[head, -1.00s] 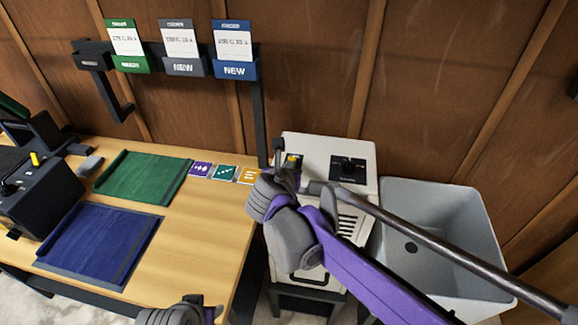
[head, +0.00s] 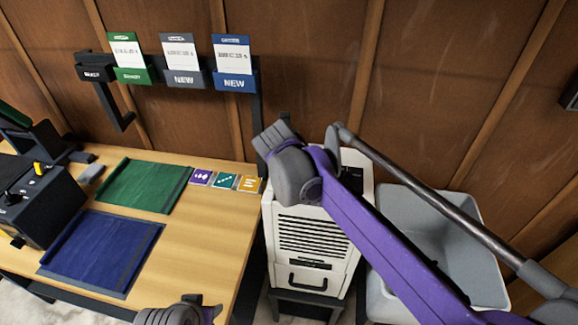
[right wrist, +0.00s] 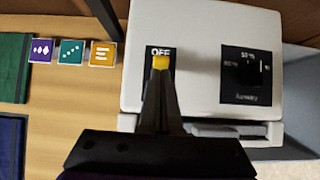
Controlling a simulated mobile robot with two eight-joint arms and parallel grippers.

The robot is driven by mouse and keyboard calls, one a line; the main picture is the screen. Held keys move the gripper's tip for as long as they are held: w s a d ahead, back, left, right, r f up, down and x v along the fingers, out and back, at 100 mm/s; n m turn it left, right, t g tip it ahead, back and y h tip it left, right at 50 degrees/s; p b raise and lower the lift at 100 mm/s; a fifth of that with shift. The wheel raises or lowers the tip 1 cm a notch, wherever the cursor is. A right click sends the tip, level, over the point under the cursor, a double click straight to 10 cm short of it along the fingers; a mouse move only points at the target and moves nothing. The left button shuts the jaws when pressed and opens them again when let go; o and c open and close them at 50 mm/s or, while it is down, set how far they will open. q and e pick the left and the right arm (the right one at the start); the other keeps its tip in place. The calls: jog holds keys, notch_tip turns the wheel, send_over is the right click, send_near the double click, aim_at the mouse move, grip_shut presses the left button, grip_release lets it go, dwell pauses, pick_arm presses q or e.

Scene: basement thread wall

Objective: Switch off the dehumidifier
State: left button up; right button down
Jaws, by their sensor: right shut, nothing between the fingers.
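The dehumidifier (head: 313,240) is a white cabinet with a front grille, standing right of the table. In the right wrist view its top (right wrist: 205,35) carries a black switch plate marked OFF and a yellow switch tip (right wrist: 161,62) just below that word. A black dial panel (right wrist: 251,58) sits to the right. My right gripper (right wrist: 159,80) is shut and empty, its fingertips right at the yellow tip; I cannot tell whether they touch. In the head view my right arm hides the switch and fingers. Only a bit of my left arm shows at the bottom edge.
A grey basin (head: 465,235) stands right of the dehumidifier. The wooden table (head: 205,235) at left holds a green mat (head: 143,185), a blue mat (head: 100,250) and three small cards (head: 225,181). A rack with order cards (head: 235,75) hangs behind.

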pick_arm(q)
jog(key=shift+s, duration=0.1)
pick_arm(e)
jog(key=shift+s, duration=0.1)
jog(key=shift+r+p, duration=0.5)
jog(key=shift+r, duration=0.35)
pick_arm(q)
jog(key=shift+w+r, duration=0.2)
jog(key=shift+r, duration=0.4)
